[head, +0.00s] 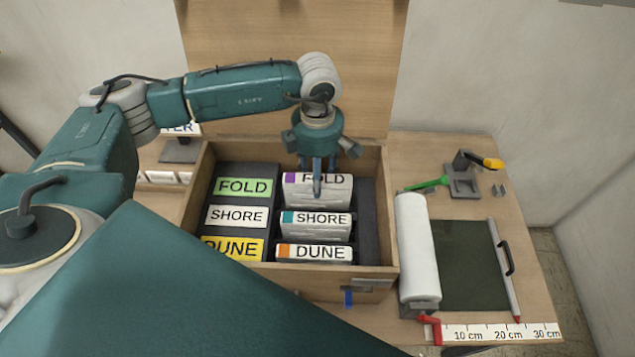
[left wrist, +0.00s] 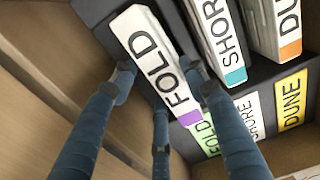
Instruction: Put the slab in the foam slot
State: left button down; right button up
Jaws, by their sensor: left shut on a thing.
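The FOLD slab (head: 335,190), white with a purple corner mark, stands in the back row of the wooden crate (head: 391,215). My left gripper (head: 317,184) reaches down from above and is shut on it. In the left wrist view, the fingers (left wrist: 158,78) straddle the FOLD slab (left wrist: 150,65). The SHORE slab (head: 300,230) and the DUNE slab (head: 300,255) stand in front of it in dark foam (head: 367,222). The FOLD slab's lower part is hidden, so I cannot tell how deep it sits. My right gripper is not in view.
Green FOLD (head: 243,187), white SHORE (head: 236,216) and yellow DUNE (head: 222,248) labels lie on the foam's left part. Crate walls surround the slabs closely. Right of the crate are a white roll (head: 416,245), a dark cutting board (head: 465,262) and a ruler (head: 500,332).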

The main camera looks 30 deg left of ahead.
pick_arm(q)
notch_tip(320, 180, down, 4)
jog(key=shift+r+p, duration=0.25)
jog(key=shift+p, duration=0.1)
jog(key=shift+f, duration=0.2)
jog(key=shift+f, duration=0.2)
jog(key=c, duration=0.9)
grip_release()
jog(key=shift+s, duration=0.1)
jog(key=shift+c, duration=0.2)
jog(key=shift+r, duration=0.15)
